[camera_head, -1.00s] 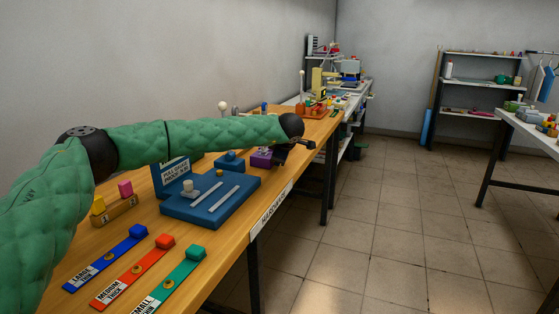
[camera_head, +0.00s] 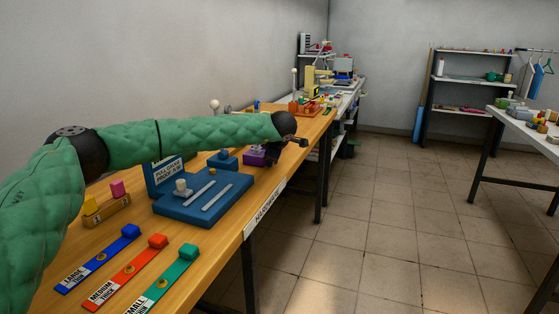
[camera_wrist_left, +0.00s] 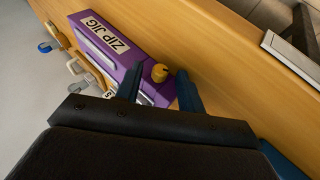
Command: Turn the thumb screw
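A purple box labelled ZIP JIG (camera_wrist_left: 113,50) sits on the wooden table in the left wrist view. A round yellow knob (camera_wrist_left: 160,72), which looks like the thumb screw, stands on its end. My left gripper (camera_wrist_left: 158,84) is open, with one dark blue finger on each side of the knob in the picture. I cannot tell whether either finger touches it. In the head view, the purple jig (camera_head: 253,155) is partly hidden behind my left gripper (camera_head: 272,157), and the knob cannot be made out. My right gripper is not in view.
A blue pull-gauge fixture (camera_head: 205,199) stands nearer on the table, with blue, red (camera_head: 125,272) and green strips before it. Small hooks and rings (camera_wrist_left: 72,66) lie beyond the jig in the wrist view. The floor to the right is clear.

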